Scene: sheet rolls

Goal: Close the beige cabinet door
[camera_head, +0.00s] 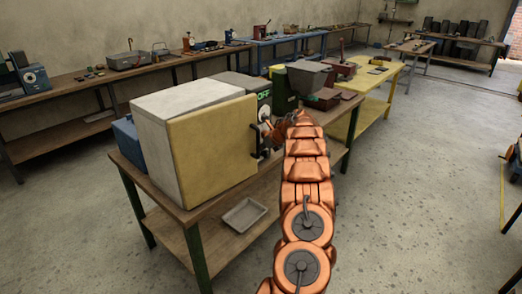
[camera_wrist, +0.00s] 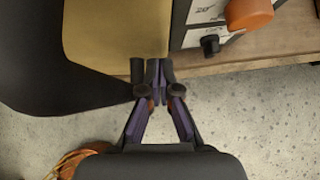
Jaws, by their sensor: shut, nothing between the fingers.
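The cabinet (camera_head: 150,118) is a pale box on the wooden workbench, with a beige door (camera_head: 210,145) on its front. The door lies against or very near the box front; I cannot tell whether a small gap is left. A dark handle (camera_head: 254,150) shows at its right edge. In the wrist view the door (camera_wrist: 115,30) fills the upper left. My gripper (camera_wrist: 152,72) is shut and empty, its tips at the door's edge; I cannot tell whether they touch. In the head view my gripper (camera_head: 268,135) is small, beside the door's right edge and partly hidden by my arm.
A grey tray (camera_head: 243,213) lies on the workbench's (camera_head: 190,213) lower shelf. A green machine with a grey hopper (camera_head: 308,78) stands farther along.

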